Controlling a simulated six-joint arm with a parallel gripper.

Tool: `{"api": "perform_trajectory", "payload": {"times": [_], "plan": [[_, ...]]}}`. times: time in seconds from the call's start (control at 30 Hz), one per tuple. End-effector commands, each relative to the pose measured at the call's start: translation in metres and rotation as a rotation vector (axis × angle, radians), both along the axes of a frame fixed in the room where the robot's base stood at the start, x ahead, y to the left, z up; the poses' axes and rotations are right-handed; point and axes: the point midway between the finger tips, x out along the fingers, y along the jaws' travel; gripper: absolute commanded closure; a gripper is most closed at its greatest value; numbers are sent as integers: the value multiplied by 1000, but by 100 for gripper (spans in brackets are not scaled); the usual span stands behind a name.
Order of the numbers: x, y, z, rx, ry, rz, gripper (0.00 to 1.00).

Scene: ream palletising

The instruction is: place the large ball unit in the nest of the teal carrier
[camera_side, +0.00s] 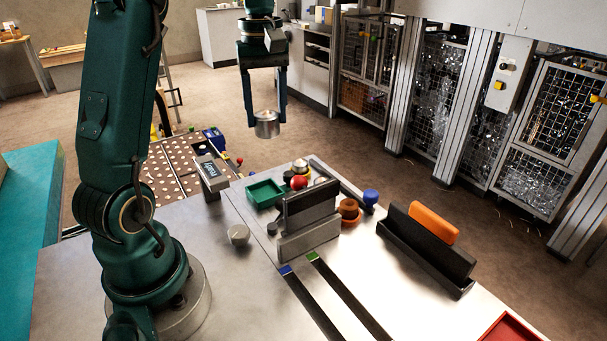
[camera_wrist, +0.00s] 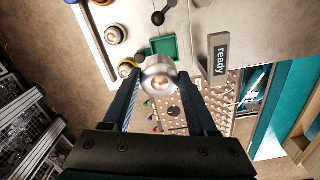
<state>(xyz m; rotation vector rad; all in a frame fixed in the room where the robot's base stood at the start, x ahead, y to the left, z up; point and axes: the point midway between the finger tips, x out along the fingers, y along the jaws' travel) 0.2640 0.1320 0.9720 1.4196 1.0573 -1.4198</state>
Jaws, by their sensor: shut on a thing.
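My gripper (camera_side: 263,112) is shut on a silver, round metal unit, which I take to be the large ball unit (camera_side: 267,126). It hangs upright in the air. In the wrist view the unit (camera_wrist: 159,82) sits between the fingertips, with a pale brass-coloured ball in its top. A square green-teal tray (camera_side: 264,194), which looks like the teal carrier, lies on the metal table, lower than my gripper and apart from it. In the wrist view the tray (camera_wrist: 164,46) shows just beyond the held unit. Its recess looks empty.
A "ready" display (camera_side: 211,173) stands left of the tray. A red ball (camera_side: 299,182), a silver unit with a yellow base (camera_side: 300,166) and upright dark plates (camera_side: 310,207) crowd its right. A perforated board (camera_side: 172,170) lies beyond the table.

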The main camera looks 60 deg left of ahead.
Motion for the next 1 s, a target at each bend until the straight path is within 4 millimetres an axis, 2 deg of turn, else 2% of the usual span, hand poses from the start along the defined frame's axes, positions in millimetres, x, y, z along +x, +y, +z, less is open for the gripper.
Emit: {"api": "perform_trajectory", "payload": {"times": [0.1, 0.4, 0.57, 0.8, 1.0], "plan": [[-12, 19, 0, 0, -1, 115, 100], [-10, 15, -39, -2, 3, 95, 100], [-10, 15, -54, -2, 3, 94, 100], [-10, 15, -97, -4, 5, 93, 100], [-10, 15, -117, -2, 3, 93, 100]]}}
